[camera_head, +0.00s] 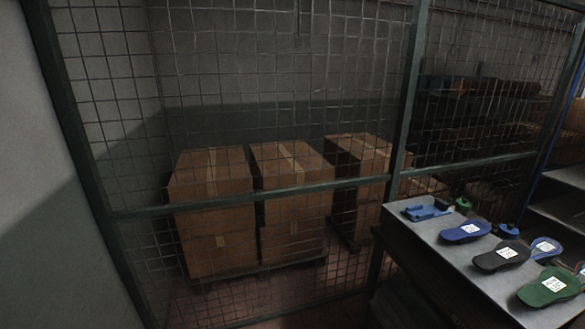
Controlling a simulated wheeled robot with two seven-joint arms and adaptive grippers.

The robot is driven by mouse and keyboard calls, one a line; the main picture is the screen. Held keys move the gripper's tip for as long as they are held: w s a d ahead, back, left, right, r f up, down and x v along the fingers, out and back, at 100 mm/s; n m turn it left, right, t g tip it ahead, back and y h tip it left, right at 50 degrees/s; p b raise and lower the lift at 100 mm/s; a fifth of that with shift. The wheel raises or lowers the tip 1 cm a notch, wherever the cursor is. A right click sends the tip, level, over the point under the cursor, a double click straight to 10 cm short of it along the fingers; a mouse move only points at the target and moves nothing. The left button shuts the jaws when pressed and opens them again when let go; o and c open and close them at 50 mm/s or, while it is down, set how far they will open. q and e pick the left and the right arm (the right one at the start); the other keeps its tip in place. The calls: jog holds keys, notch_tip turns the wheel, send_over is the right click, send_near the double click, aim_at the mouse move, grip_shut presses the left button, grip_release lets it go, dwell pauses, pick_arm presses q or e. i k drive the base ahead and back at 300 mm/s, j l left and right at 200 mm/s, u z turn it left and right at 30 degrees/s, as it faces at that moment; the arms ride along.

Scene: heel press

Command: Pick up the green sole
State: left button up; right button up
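The green sole (549,287) lies flat on the grey table (437,236) at the lower right, with a white marker patch on top. A black sole (501,256) and a blue sole (465,231) lie farther back along the same table, each with a white marker patch. Another blue sole (546,248) lies to the right of the black one. Neither of my grippers is in view.
A blue holder (427,210) and a small green object (463,205) sit at the table's far end. A wire mesh fence (290,189) with green posts stands behind the table. Cardboard boxes (290,165) are stacked beyond it.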

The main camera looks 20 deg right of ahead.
aim_at(553, 283)
jog(key=i+u, duration=0.1)
jog(key=i, duration=1.2)
jog(key=z, duration=3.9)
